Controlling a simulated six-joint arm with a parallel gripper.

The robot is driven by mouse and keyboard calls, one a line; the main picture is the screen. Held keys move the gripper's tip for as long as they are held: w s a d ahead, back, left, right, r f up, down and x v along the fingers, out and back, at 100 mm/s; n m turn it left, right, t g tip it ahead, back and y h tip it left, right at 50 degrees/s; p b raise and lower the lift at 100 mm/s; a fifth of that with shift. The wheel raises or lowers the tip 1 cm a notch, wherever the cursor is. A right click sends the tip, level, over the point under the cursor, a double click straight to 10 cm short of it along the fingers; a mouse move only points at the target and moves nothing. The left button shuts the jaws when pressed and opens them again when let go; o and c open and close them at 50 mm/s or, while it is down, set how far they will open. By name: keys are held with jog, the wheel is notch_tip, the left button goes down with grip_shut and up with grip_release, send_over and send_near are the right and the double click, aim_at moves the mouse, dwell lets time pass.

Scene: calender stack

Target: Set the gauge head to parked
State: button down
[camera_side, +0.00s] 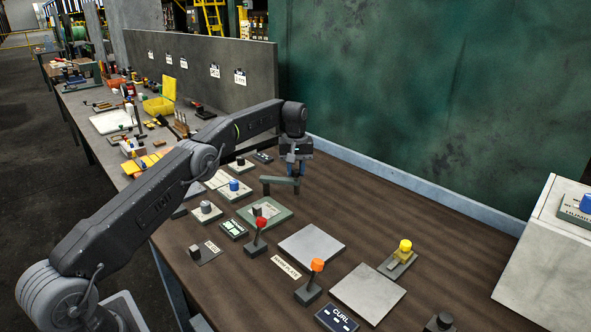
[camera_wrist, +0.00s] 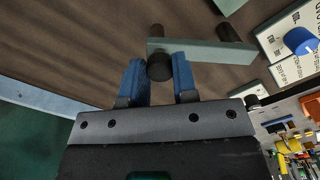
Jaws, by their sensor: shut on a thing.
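A grey-green bar (camera_side: 281,181) with dark posts shows below my gripper; no label on it is readable, so I take it as the gauge head. My gripper (camera_side: 296,170) points down at the bar's right end in the side view. In the wrist view, my gripper's blue fingers (camera_wrist: 158,80) are shut on a dark round peg (camera_wrist: 159,67) at one end of the bar (camera_wrist: 200,52). A dark post (camera_wrist: 236,32) stands at its other end. Any parked mark is not readable.
A blue knob (camera_side: 234,185) on a pale plate, a red-topped lever (camera_side: 261,223), an orange-topped lever (camera_side: 317,265) and a yellow knob (camera_side: 405,246) stand on the brown bench. A green wall (camera_side: 420,90) rises behind. The bench right of my gripper is mostly clear.

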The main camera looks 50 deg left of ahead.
jog(key=shift+r, duration=0.1)
jog(key=c, duration=0.9)
grip_release()
jog(key=shift+s, duration=0.1)
